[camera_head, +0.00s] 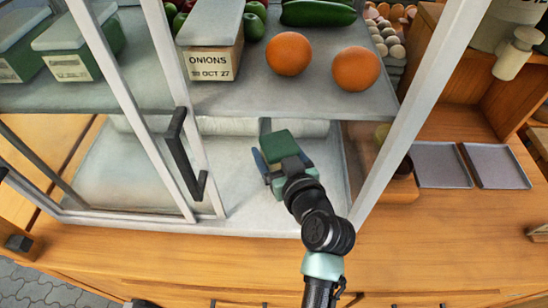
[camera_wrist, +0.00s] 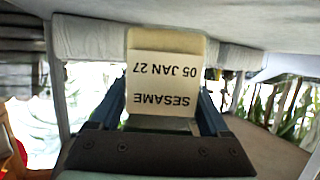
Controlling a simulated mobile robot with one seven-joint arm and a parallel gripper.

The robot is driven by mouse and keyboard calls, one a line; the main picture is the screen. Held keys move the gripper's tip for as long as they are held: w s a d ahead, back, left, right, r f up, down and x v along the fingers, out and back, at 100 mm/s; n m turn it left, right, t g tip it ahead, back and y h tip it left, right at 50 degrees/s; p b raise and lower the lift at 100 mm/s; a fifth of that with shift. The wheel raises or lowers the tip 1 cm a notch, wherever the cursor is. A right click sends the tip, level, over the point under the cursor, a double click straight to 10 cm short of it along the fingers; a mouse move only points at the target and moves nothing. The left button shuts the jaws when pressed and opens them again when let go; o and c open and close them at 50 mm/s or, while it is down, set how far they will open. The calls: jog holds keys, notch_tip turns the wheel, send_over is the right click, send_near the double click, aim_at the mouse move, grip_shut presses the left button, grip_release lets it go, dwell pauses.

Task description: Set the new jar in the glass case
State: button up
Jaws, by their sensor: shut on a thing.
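My gripper (camera_head: 283,168) is shut on a small jar (camera_head: 281,145) with a dark green top, inside the lower level of the glass case (camera_head: 378,160). In the wrist view the jar (camera_wrist: 164,90) is a pale block between my two dark blue fingers. Its label (camera_wrist: 164,85) reads SESAME, 05 JAN 27, and appears upside down. My arm reaches in through the open front, right of the door frame with a black handle (camera_head: 180,150). I cannot tell whether the jar touches the case floor (camera_head: 235,192).
A pale roll (camera_head: 230,127) lies at the back below. Two grey trays (camera_head: 443,166) lie outside, right.

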jog(key=shift+f, duration=1.25)
jog(key=shift+f, duration=0.1)
jog(key=shift+f+b, duration=0.1)
jog(key=shift+b, duration=0.3)
jog(key=o, duration=1.5)
jog(key=shift+r+p, duration=0.2)
jog(key=shift+p, duration=0.1)
jog(key=v, duration=1.2)
jog(key=shift+a+b, duration=0.1)
jog(key=shift+b, duration=0.3)
